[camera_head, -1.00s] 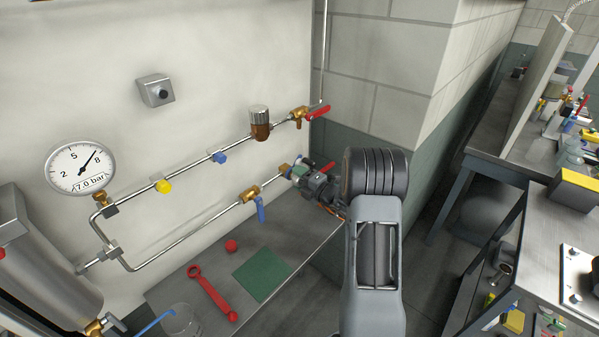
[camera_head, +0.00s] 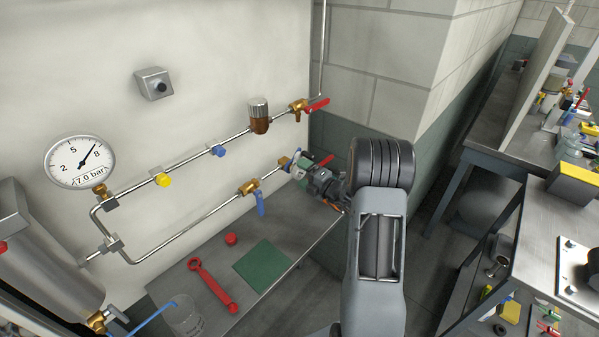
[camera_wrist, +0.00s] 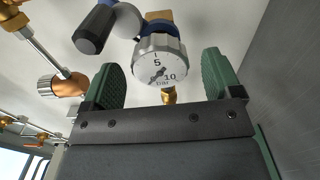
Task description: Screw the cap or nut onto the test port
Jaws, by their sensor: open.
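My gripper (camera_wrist: 161,66) is open, its two green-padded fingers standing on either side of a small round gauge (camera_wrist: 160,62) with a knurled silver rim. No grip on the gauge shows. A brass fitting (camera_wrist: 169,96) sits just below the gauge, partly hidden behind the gripper body. In the head view my gripper (camera_head: 303,168) is at the right end of the lower pipe, and my arm hides part of it. A small red cap (camera_head: 231,239) lies on the grey bench. I cannot tell which fitting is the test port.
The bench also holds a red wrench (camera_head: 212,285), a green mat (camera_head: 263,265) and a clear beaker (camera_head: 184,318). A blue-handled valve (camera_head: 254,195) is left of my gripper. A black-handled part (camera_wrist: 95,30) is close to the left finger. The wall corner is on the right.

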